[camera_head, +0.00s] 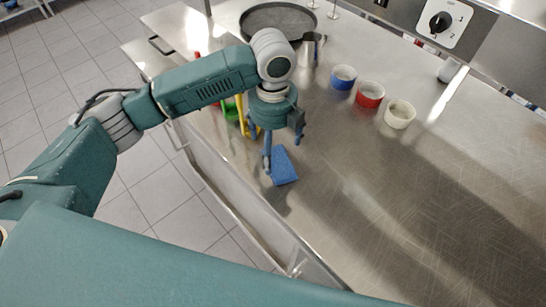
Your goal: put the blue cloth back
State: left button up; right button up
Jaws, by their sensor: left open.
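The blue cloth (284,167) lies flat on the steel counter (350,200), near its front edge. My left gripper (281,150) points down just above and behind the cloth. Its fingers are apart, and one blue finger comes down by the cloth's left side. I cannot tell if that finger touches the cloth. The gripper hides what is directly behind it. My right gripper is not in view.
A blue cup (343,77), a red cup (370,95) and a cream cup (399,114) stand in a row further back. Green and yellow items (231,110) sit left of the gripper. A dark round pan (279,20) lies at the back. The counter's right is clear.

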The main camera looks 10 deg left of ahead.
aim_at(273, 162)
pick_arm(q)
notch_tip(273, 162, up, 7)
jog(key=b, duration=0.1)
jog(key=shift+f, duration=0.2)
jog(key=shift+s+f, duration=0.1)
dwell(0.4)
